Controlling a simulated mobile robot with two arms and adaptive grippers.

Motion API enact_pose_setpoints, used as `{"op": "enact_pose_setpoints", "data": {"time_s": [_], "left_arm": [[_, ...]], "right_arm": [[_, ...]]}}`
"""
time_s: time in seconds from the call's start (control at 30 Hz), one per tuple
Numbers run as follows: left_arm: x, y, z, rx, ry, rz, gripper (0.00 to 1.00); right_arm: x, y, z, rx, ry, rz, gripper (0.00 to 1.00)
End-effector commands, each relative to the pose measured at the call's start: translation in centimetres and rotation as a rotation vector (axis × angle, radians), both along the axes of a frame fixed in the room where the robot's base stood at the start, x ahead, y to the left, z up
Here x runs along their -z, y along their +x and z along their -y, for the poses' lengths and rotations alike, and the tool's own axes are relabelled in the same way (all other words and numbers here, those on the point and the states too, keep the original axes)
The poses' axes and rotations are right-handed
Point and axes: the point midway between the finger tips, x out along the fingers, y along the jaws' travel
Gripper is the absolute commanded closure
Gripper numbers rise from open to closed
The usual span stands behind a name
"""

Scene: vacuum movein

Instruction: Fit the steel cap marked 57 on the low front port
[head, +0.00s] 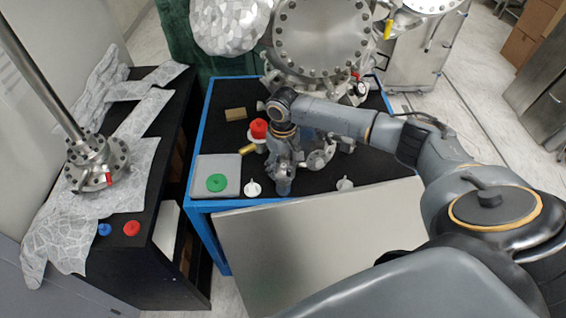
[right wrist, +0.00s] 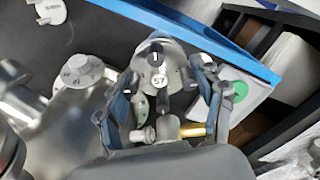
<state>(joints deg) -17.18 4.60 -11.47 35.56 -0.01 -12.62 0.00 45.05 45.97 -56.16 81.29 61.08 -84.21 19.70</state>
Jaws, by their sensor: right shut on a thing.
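My right gripper (head: 284,184) points down over the front part of the black table top. In the right wrist view, the steel cap (right wrist: 158,81) shows a round white label reading 57 between the two fingers, and my right gripper (right wrist: 167,70) is shut on it. A dark round mark reading 1 shows just beyond the label on rounded steel. The cap is mostly hidden by the gripper in the head view. I cannot pick out the low front port for certain; the large flanged steel chamber (head: 320,38) stands at the back. My left gripper is not in view.
A grey tray (head: 229,172) with a green disc (head: 216,182) lies left of the gripper. White fittings (head: 253,188) (head: 345,184) stand near the front edge. A red-topped part (head: 258,129) and steel fittings (head: 321,156) crowd close by. A lower black bench (head: 142,215) stands left.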

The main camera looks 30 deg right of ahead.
Motion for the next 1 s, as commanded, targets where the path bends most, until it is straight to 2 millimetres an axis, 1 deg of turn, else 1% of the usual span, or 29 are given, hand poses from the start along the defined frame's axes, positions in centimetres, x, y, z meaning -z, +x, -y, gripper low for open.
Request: {"op": "enact_pose_setpoints", "data": {"time_s": [0.23,0.27,0.3,0.37,0.4,0.87,1.0], "left_arm": [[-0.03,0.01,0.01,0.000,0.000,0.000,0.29],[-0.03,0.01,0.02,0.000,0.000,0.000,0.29],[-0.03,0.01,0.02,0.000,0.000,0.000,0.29],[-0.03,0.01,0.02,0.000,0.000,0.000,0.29],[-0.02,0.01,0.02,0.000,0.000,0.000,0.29],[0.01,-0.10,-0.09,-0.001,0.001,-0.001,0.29],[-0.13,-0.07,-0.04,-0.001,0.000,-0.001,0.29]], "right_arm": [[-0.21,0.11,-0.01,0.000,0.000,0.003,0.68],[-0.22,0.12,0.00,0.000,0.000,0.003,0.31],[-0.22,0.12,0.00,0.000,0.000,0.003,0.23],[-0.21,0.11,0.00,0.000,0.000,0.003,0.10],[-0.19,0.09,0.01,0.000,0.000,0.003,0.06],[-0.05,-0.02,0.01,0.000,0.000,-0.001,0.06],[-0.73,0.02,0.04,0.000,-0.001,0.001,0.06]]}}
